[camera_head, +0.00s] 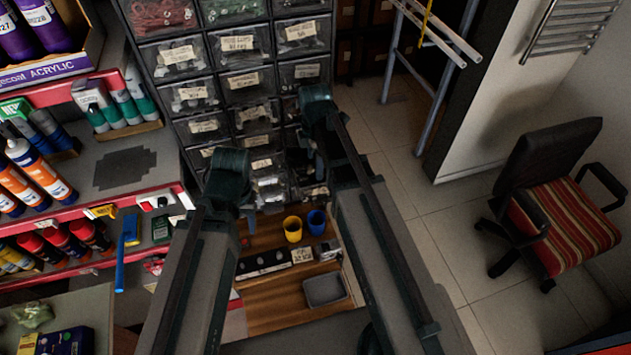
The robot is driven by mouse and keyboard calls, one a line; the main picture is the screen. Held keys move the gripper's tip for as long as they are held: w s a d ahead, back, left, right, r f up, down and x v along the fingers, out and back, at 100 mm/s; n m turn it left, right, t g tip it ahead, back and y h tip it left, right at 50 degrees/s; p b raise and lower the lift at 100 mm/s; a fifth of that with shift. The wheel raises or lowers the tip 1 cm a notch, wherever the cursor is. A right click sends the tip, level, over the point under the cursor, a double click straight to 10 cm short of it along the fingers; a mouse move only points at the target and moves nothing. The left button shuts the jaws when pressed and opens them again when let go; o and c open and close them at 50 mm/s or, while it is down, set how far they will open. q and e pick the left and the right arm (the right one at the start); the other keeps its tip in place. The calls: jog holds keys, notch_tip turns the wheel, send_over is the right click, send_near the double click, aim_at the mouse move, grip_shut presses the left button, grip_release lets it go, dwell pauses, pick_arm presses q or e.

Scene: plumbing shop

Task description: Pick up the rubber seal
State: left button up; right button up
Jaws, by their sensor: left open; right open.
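I cannot make out the rubber seal for certain. On the wooden worktop (262,298) lies a dark strip (264,265) with several small pale round pieces on it, too small to tell apart. My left gripper (246,212) is at the dark end of the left arm, above and left of the worktop. My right gripper (311,160) is at the end of the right arm, farther up, in front of the drawer cabinet. Both look empty, but their fingers are dark and hard to make out. My arms hide parts of the worktop's sides.
A yellow cup (292,229), a blue cup (316,222) and a grey tray (325,289) stand on the worktop. A labelled drawer cabinet (240,62) rises behind. Shelves with bottles (42,175) are at left. A striped chair (570,225) stands right, with open tiled floor before it.

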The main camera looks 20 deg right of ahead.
jog(key=shift+s+f+b, duration=0.2)
jog(key=shift+f+b, duration=1.1)
jog(key=shift+f, duration=0.05)
jog(key=shift+s+f+b, duration=0.15)
jog(key=shift+f+b, duration=1.1)
jog(key=shift+f, duration=0.05)
jog(key=shift+r, duration=0.1)
jog(key=c, duration=1.4)
